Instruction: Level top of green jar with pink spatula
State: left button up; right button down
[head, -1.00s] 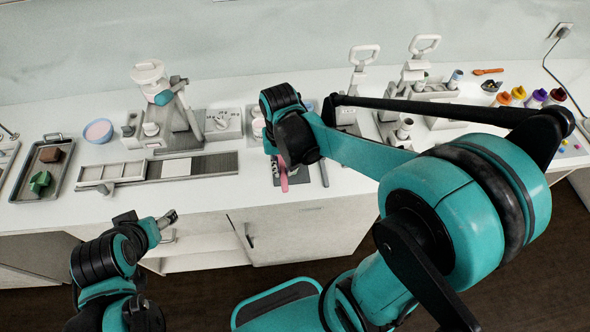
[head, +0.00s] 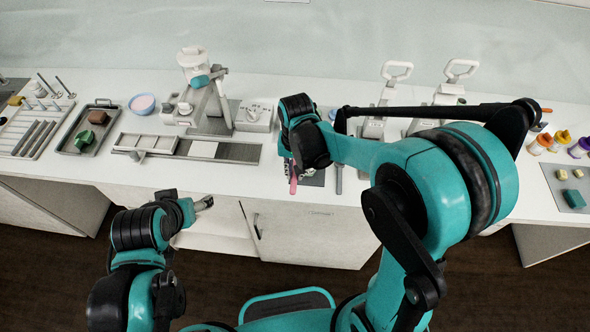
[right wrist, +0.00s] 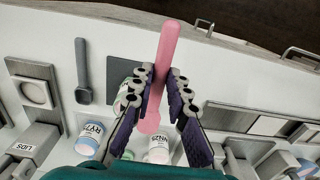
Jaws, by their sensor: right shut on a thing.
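The pink spatula (right wrist: 166,62) is gripped between the purple-padded fingers of my right gripper (right wrist: 160,95) in the right wrist view. Its light handle end points up in that picture, and its other end shows between the fingers. In the head view it hangs below my right gripper (head: 304,165) at the counter's front (head: 293,186). A jar with green on it, likely the green jar (right wrist: 122,98), stands by the dark grey mat, partly hidden by the left finger. I cannot tell whether the spatula touches it. My left gripper (head: 203,203) is in front of the counter, away from the jars; its jaws are unclear.
A grey spatula (right wrist: 82,72) lies left of the mat (right wrist: 122,72). A blue-labelled jar (right wrist: 90,138) and a white jar (right wrist: 158,150) stand close by. A slotted rail tray (head: 232,152) and a dial box (head: 253,116) are left of my right gripper.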

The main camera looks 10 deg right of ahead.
jog(key=shift+f+b, duration=0.75)
jog(key=shift+f, duration=0.45)
jog(key=shift+s+d, duration=1)
jog(key=shift+d, duration=2.5)
jog(key=shift+w+a+r, duration=0.1)
jog(key=shift+w+a, duration=0.25)
jog(key=shift+a, duration=0.8)
jog(key=shift+w+a+f, duration=0.1)
jog(key=shift+w+a, duration=0.2)
jog(key=shift+a, duration=0.8)
jog(key=shift+w+a+r, duration=0.1)
jog(key=shift+w+a, duration=0.25)
jog(key=shift+a, duration=0.8)
jog(key=shift+a+r, duration=0.15)
jog(key=shift+r, duration=0.05)
jog(key=shift+r+p, duration=1.95)
jog(key=shift+r, duration=0.4)
